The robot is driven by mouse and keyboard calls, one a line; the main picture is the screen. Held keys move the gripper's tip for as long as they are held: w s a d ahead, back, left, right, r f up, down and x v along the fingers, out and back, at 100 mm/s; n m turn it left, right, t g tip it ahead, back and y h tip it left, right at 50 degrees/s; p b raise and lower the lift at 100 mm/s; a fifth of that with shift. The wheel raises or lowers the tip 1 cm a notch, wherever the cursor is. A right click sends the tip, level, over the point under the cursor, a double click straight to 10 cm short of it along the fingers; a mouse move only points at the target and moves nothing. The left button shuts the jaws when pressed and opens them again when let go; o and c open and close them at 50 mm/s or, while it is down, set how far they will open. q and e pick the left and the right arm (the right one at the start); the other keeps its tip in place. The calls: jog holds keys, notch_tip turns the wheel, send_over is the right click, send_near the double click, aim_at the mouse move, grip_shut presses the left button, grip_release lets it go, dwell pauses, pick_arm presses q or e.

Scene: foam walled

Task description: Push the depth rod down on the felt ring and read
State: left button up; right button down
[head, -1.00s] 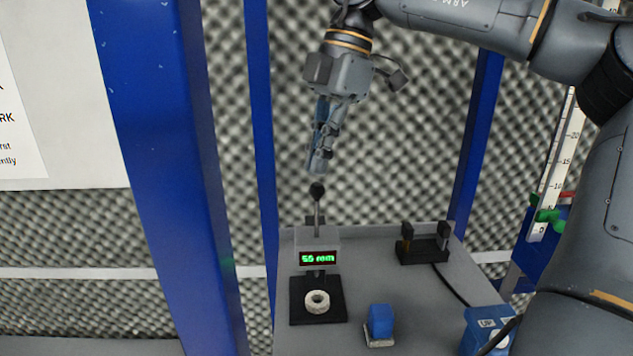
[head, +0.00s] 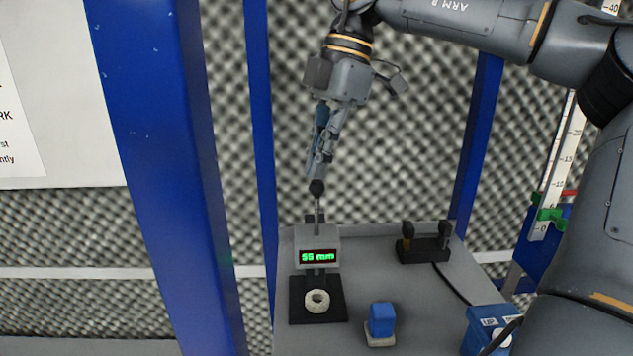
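The depth gauge (head: 318,238) stands on the grey table, with a thin upright rod (head: 317,207) topped by a black knob (head: 317,187). Its display (head: 318,257) glows green and seems to read 55 mm. The pale felt ring (head: 317,300) lies on the gauge's black base (head: 332,316), below the head. My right gripper (head: 320,174) points down with its tips at the knob; they look close together, but I cannot tell whether they touch it or are fully shut. My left gripper is not in view.
A blue block (head: 382,318) on a pale pad stands right of the gauge. A black fixture (head: 424,247) with two posts stands at the back right. A blue box (head: 486,330) is at the front right. Blue posts (head: 165,150) flank the table.

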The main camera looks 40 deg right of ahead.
aim_at(319, 186)
jog(key=shift+f+b, duration=1.6)
jog(key=shift+f, duration=0.65)
jog(key=shift+r, duration=0.1)
notch_tip(319, 186, up, 5)
jog(key=p, duration=0.5)
dwell(0.7)
